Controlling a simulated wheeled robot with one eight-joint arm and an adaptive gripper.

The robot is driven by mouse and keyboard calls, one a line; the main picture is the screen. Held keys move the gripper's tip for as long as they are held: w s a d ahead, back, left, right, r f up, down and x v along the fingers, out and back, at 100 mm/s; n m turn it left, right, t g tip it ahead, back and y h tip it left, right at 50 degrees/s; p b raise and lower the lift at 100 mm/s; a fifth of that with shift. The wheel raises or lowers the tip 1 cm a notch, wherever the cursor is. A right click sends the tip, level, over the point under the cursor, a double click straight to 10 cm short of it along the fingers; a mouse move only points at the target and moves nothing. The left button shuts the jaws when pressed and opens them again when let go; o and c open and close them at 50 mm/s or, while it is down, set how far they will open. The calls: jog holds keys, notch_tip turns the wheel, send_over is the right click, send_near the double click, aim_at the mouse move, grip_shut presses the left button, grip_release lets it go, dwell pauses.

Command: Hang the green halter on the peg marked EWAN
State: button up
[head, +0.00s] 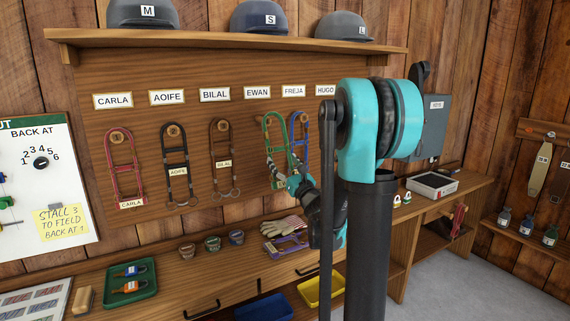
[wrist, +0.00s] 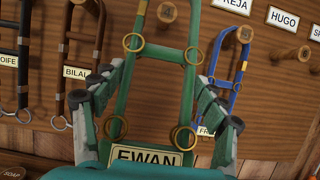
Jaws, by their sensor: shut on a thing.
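The green halter (head: 266,137) is in my gripper (head: 290,176), upright in front of the peg board, below the EWAN label (head: 257,92). In the wrist view the halter (wrist: 122,85) fills the middle, with brass rings and an EWAN tag (wrist: 150,156) at its lower end. My gripper's fingers (wrist: 160,78) are at both its sides. A wooden peg (wrist: 167,12) shows between the two upper straps. The halter's top is cut off there, and I cannot tell whether the peg is through its loop.
A blue halter (head: 300,150) hangs just right, under FREJA. Red (head: 111,165), black (head: 166,165) and brown (head: 213,155) halters hang to the left. The HUGO peg (wrist: 303,53) is bare. A helmet shelf (head: 220,43) juts out above; a bench (head: 165,252) with small items is below.

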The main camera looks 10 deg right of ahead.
jog(key=w+a+f, duration=0.1)
jog(key=w+a, duration=0.1)
jog(key=w, duration=0.5)
jog(key=shift+w+a+f, duration=0.15)
jog(key=shift+w+a, duration=0.05)
jog(key=shift+w, duration=0.05)
dwell(0.7)
jog(key=shift+f, duration=0.1)
dwell(0.5)
jog(key=o, duration=1.5)
jog(key=shift+o, duration=0.2)
